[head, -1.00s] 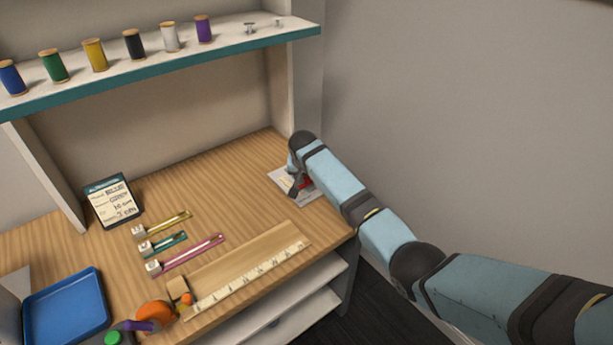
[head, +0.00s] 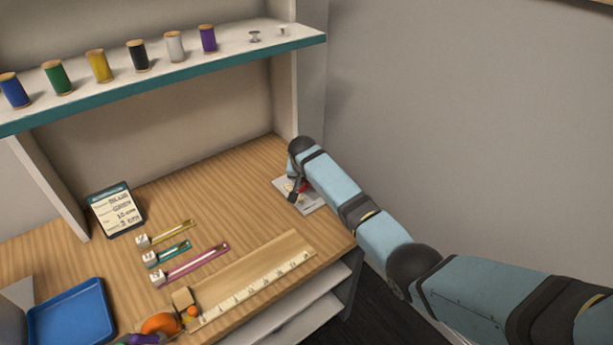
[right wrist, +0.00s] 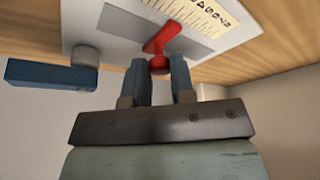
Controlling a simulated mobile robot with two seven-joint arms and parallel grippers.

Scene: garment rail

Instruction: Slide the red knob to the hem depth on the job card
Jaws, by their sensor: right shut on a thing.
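The hem gauge (head: 313,203) is a pale plate lying on the desk at the right, partly hidden by my right arm. The red knob (right wrist: 160,40) sits on its grey slot beside a cream scale (right wrist: 205,14) with black numbers. My right gripper (right wrist: 158,72) is shut on the knob's near end, one finger on each side. In the head view only a little red of the knob (head: 303,187) shows by the gripper. The job card (head: 117,211) leans at the back left of the desk; its handwriting is too small to read surely. My left gripper is out of view.
Three small sliders in yellow, teal and pink (head: 192,265) and a long wooden ruler (head: 255,286) lie mid-desk. A blue tray (head: 70,318) and orange and purple items are at front left. Thread spools stand on the shelf (head: 160,75) above. Desk around the gauge is bare.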

